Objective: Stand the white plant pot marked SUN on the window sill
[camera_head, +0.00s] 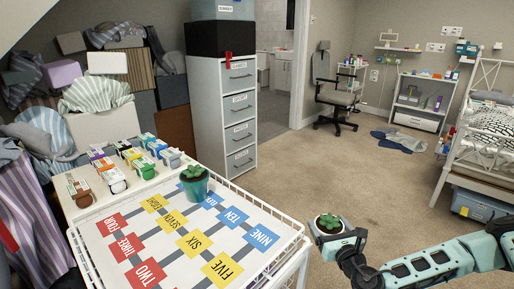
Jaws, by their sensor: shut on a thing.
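My gripper (338,243) is at the lower right, shut on a small plant pot (315,230) with a pale rim, dark soil and a green succulent. The pot looks upright and is held in the air to the right of the white table. Most of its side is hidden by my gripper, and no marking on it can be read. A second succulent stands in a teal pot (195,189) on the table's lettered mat. I cannot make out a window sill in this view.
The white-railed table (262,283) carries a mat with number squares (193,243) and several small boxes (130,155). A grey drawer cabinet (238,120) stands behind it. Clutter is piled at left. Carpet (330,165) is open in the middle; a chair, shelf and bed stand beyond.

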